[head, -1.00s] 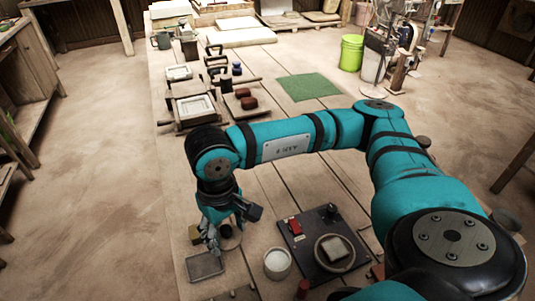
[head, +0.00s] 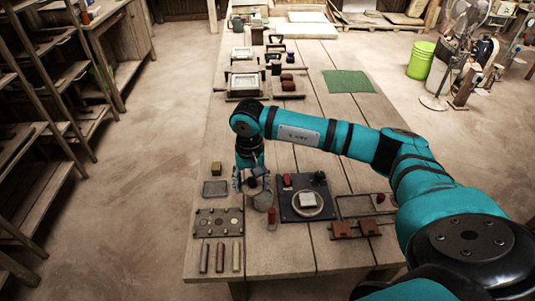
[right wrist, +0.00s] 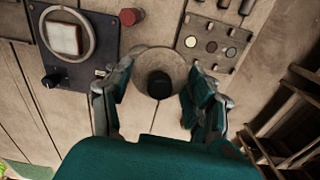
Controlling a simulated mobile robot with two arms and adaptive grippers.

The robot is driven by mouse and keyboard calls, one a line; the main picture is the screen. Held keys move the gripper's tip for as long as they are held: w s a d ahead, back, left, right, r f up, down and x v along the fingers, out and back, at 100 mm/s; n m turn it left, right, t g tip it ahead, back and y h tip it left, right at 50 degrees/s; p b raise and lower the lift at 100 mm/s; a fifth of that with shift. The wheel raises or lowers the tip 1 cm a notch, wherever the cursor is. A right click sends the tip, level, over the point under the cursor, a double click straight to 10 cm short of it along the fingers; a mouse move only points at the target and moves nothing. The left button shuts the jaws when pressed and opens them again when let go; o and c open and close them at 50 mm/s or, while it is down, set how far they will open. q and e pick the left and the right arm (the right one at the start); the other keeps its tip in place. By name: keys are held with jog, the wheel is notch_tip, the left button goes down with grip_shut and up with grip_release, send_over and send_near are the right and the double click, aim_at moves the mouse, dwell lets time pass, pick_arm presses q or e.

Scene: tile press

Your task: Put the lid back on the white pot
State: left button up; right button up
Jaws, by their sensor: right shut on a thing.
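My right gripper (head: 252,188) points down at the pot's place near the table's front, left of the dark control box. In the right wrist view its fingers (right wrist: 158,80) are closed about a round beige lid (right wrist: 147,62) with a dark knob (right wrist: 160,86). The round top (head: 263,201) in the head view, just under the fingers, looks like this lid over the white pot. The pot itself is mostly hidden, and I cannot tell whether the lid touches its rim. My left gripper is not in view.
The control box (head: 290,211) carries a tile on a round plate, close on the right. A red cylinder (head: 271,218) stands just in front. A grey tray (head: 215,188), yellowish block (head: 216,168) and slotted board (head: 207,230) lie left. Several rods (head: 220,257) lie in front.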

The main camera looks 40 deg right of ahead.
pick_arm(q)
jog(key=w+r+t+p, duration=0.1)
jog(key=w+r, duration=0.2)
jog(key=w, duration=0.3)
pick_arm(e)
jog(key=d+f, duration=0.1)
jog(key=w+d+f+m+b, duration=0.1)
jog(key=d, duration=0.1)
jog(key=d+f+m, duration=0.1)
jog(key=f, duration=0.1)
jog(key=shift+w+d+f, duration=0.1)
jog(key=shift+w+d, duration=0.3)
notch_tip(320, 180, down, 3)
jog(key=shift+r+b, duration=0.2)
jog(key=shift+b, duration=0.9)
jog(key=shift+f, duration=0.3)
jog(key=shift+f+b, duration=0.2)
jog(key=shift+b, duration=0.25)
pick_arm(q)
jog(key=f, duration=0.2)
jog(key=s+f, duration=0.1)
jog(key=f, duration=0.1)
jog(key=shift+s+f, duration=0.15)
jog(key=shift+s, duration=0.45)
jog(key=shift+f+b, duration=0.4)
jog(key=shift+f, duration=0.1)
